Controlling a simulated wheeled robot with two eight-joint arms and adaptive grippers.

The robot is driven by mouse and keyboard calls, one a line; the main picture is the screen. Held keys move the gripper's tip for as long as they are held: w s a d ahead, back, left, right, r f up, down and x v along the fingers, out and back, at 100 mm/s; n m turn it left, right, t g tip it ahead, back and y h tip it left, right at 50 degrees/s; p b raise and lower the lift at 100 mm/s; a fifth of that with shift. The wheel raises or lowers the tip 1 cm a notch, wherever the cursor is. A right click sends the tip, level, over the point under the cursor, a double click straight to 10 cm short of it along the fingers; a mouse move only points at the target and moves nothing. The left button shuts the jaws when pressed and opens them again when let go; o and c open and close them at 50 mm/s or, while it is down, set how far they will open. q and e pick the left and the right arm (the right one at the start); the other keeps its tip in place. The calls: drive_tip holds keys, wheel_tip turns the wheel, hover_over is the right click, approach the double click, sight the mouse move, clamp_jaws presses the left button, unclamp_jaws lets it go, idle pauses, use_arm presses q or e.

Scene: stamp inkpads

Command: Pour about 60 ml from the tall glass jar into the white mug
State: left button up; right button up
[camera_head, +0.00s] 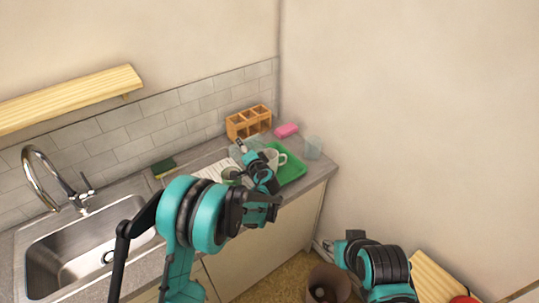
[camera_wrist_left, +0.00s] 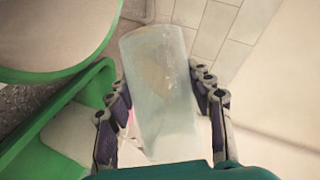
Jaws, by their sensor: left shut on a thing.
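My left gripper (camera_wrist_left: 165,95) is shut on the tall glass jar (camera_wrist_left: 160,75), a pale translucent vessel between its fingers. In the head view the jar (camera_head: 240,154) is partly hidden by my gripper and wrist; its exact tilt and liquid level are unclear. The white mug (camera_head: 275,158) stands at the green tray (camera_head: 294,172), close beside my left gripper (camera_head: 246,153). A pale patch over the green in the left wrist view may be the mug, but I cannot tell. My right gripper (camera_head: 327,245) is low, away from the counter; its fingers are too small to judge.
A wooden compartment rack (camera_head: 248,122), a pink block (camera_head: 286,131) and a clear glass (camera_head: 313,148) stand at the back and right of the counter. The sink (camera_head: 85,245) is at left.

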use_arm(q)
drive_tip(key=shift+m, duration=0.4)
idle(0.7)
drive_tip(key=shift+r+n+h, duration=0.4)
drive_tip(key=shift+n+h, duration=0.2)
drive_tip(key=shift+n, duration=0.6)
drive_tip(key=shift+d+r+n+g+h+p, duration=0.15)
drive_tip(key=shift+n+h, duration=0.1)
drive_tip(key=shift+n, duration=0.2)
drive_tip(key=shift+r+n+g+h+p, duration=0.15)
drive_tip(key=shift+n+h, duration=0.1)
drive_tip(key=shift+n, duration=0.2)
drive_tip(key=shift+a+f+n+h, duration=0.1)
drive_tip(key=shift+a+n+h, duration=0.15)
drive_tip(key=shift+n+h, duration=0.2)
drive_tip(key=shift+a, duration=0.2)
drive_tip(key=shift+a+r+n+h, duration=0.35)
drive_tip(key=shift+r+n, duration=0.3)
drive_tip(key=shift+a+f+n+h, duration=0.15)
drive_tip(key=shift+a+n+h, duration=0.3)
drive_tip(key=shift+n+h, duration=0.3)
drive_tip(key=shift+a+r+n+h, duration=0.2)
drive_tip(key=shift+r+n+h, duration=0.25)
drive_tip(key=shift+r+n, duration=0.2)
